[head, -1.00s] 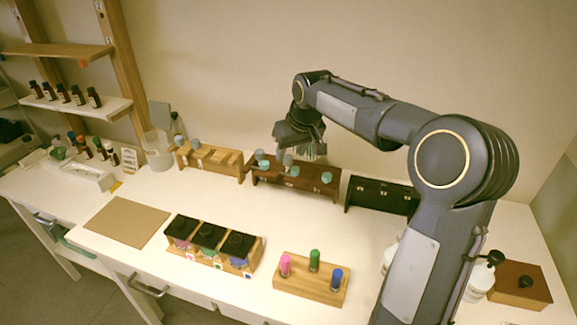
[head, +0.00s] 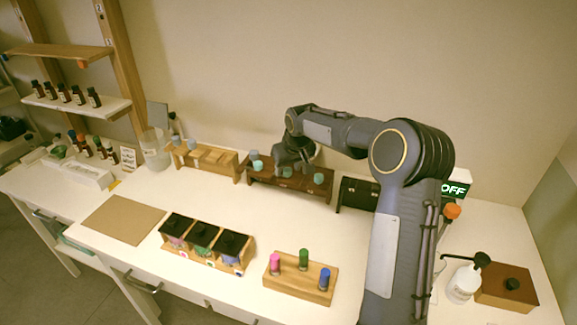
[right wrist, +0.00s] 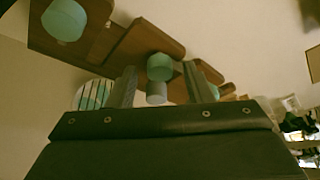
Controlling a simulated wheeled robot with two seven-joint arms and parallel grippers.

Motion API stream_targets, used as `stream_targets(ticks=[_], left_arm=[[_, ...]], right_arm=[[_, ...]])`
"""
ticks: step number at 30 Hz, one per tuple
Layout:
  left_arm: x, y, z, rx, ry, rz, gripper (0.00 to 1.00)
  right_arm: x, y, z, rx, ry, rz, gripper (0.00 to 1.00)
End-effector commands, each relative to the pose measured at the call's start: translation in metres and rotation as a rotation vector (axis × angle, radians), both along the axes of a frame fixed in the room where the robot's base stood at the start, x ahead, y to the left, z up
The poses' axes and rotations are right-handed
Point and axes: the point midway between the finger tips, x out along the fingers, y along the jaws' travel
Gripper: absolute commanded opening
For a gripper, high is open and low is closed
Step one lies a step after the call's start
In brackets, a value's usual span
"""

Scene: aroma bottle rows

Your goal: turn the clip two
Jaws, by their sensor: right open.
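A dark brown wooden rack (head: 262,178) stands at the back middle of the table, with several teal-topped pieces on it. One teal piece (head: 319,178) shows at its right, others at its left. My right gripper (head: 292,163) is down at the middle of this rack. In the right wrist view, its two open fingers (right wrist: 160,82) stand on either side of a teal cap with a grey cylinder (right wrist: 159,68); I cannot tell whether they touch it. Another teal cap (right wrist: 64,20) is at the upper left. No piece is clearly recognizable as clip two. My left gripper is out of view.
A light wooden rack (head: 205,160) stands left of the dark rack, and a black rack (head: 357,194) right. In front are a box of black-lidded jars (head: 205,240) and a block with coloured pegs (head: 302,277). The middle of the table is clear.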

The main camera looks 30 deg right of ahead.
Motion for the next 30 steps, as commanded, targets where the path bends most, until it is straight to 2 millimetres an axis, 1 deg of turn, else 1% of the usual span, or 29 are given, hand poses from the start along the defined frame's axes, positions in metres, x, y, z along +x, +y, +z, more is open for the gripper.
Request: stream_targets(ticks=[2, 3, 12, 13, 22, 26, 30], left_arm=[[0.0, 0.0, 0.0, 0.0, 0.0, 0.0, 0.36], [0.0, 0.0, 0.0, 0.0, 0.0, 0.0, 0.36], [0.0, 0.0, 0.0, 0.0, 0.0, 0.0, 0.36], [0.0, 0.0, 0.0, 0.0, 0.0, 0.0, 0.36], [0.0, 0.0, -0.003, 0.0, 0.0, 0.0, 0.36], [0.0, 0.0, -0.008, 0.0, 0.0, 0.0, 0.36], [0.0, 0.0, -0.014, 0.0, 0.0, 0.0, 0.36]], right_arm=[[0.0, 0.0, 0.0, 0.0, 0.0, 0.0, 0.46], [0.0, 0.0, 0.0, 0.0, 0.0, 0.0, 0.44], [0.0, 0.0, 0.0, 0.0, 0.0, 0.0, 0.04], [0.0, 0.0, 0.0, 0.0, 0.0, 0.0, 0.02], [0.0, 0.001, 0.0, -0.001, -0.001, -0.037, 0.02], [0.001, 0.002, -0.001, -0.002, -0.002, -0.098, 0.02], [0.001, 0.003, -0.001, -0.002, -0.004, -0.198, 0.02]])
